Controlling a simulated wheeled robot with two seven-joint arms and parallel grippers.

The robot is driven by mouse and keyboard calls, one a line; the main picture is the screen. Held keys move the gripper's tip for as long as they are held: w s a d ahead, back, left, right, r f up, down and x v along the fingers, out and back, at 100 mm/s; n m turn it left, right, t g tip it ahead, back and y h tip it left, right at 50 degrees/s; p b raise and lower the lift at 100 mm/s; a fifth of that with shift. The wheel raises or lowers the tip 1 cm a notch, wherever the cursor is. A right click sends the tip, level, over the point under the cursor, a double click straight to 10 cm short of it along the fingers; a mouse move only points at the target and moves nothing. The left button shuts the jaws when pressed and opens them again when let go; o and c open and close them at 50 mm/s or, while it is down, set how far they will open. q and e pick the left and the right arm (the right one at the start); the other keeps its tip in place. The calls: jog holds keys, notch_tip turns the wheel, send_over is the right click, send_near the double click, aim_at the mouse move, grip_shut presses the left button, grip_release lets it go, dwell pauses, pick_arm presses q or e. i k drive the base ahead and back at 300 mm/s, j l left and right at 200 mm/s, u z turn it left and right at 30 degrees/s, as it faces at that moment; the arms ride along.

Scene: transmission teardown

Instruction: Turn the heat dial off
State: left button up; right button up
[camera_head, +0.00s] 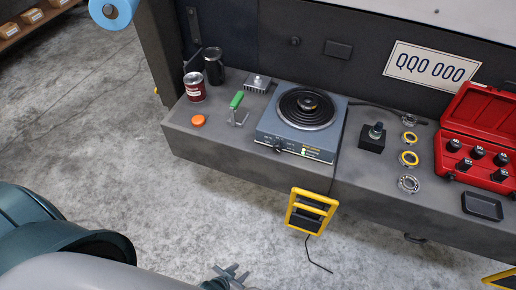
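The heat dial (279,147) is a small dark knob on the sloped front panel of the blue-grey hot plate (265,125), left of the panel's lettering. Its exact pointer angle is too small to read. The hot plate stands on the grey bench with a dark coil burner (289,112) on top, and a small dark metal part (308,102) sits at the coil's middle. My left gripper (232,273) shows at the bottom edge, over the floor and well away from the dial. It is partly cut off, and its opening is unclear. My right gripper is not in view.
The bench (225,150) also holds a green-handled tool (237,99), an orange button (198,121), cans (194,88), metal rings (409,158) and a red socket case (475,135). Open floor lies before the bench.

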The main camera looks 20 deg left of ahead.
aim_at(277, 147)
jog(key=l+u, duration=0.35)
jog(key=l, duration=0.25)
jog(key=l+u, duration=0.35)
jog(key=l, duration=0.3)
jog(key=i+l, duration=0.05)
